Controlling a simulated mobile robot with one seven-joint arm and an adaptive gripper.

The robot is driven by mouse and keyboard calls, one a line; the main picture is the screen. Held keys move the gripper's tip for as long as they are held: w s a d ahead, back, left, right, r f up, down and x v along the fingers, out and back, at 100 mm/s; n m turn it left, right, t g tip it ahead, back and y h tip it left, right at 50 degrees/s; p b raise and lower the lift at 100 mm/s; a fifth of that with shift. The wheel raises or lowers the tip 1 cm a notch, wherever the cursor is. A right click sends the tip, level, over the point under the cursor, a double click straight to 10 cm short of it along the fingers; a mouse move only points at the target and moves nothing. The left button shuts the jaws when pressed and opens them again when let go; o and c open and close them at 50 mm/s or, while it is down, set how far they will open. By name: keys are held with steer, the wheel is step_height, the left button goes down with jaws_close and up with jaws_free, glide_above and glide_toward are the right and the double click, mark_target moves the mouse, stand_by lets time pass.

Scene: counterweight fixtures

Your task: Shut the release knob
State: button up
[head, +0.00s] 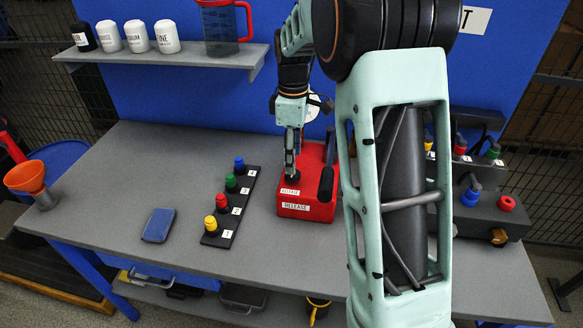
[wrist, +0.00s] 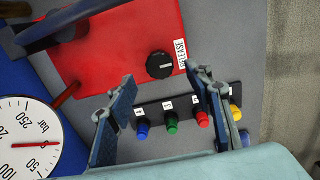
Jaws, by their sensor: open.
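The release knob (wrist: 159,65) is a round black dial with a pale line across it. It sits on a red box (wrist: 105,45) beside a white RELEASE label (wrist: 180,53). The red box (head: 321,207) stands on the bench in the head view, where my gripper hides most or all of the knob. My gripper (head: 291,172) points down over the box's left side. In the wrist view my gripper (wrist: 160,76) is open, with its fingers spread to either side of the knob. Nothing is between them; I cannot tell how high they are above it.
A black lever (head: 326,172) rises on the box's right. A black strip (head: 230,207) with several coloured buttons lies to the left, near a blue case (head: 158,225). A pressure gauge (wrist: 28,140) is close to my wrist. A shelf (head: 165,57) is behind.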

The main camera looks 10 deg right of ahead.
step_height(320, 180, down, 5)
stand_by(0.3)
steer(key=c, duration=1.2)
steer(key=shift+o, duration=0.2)
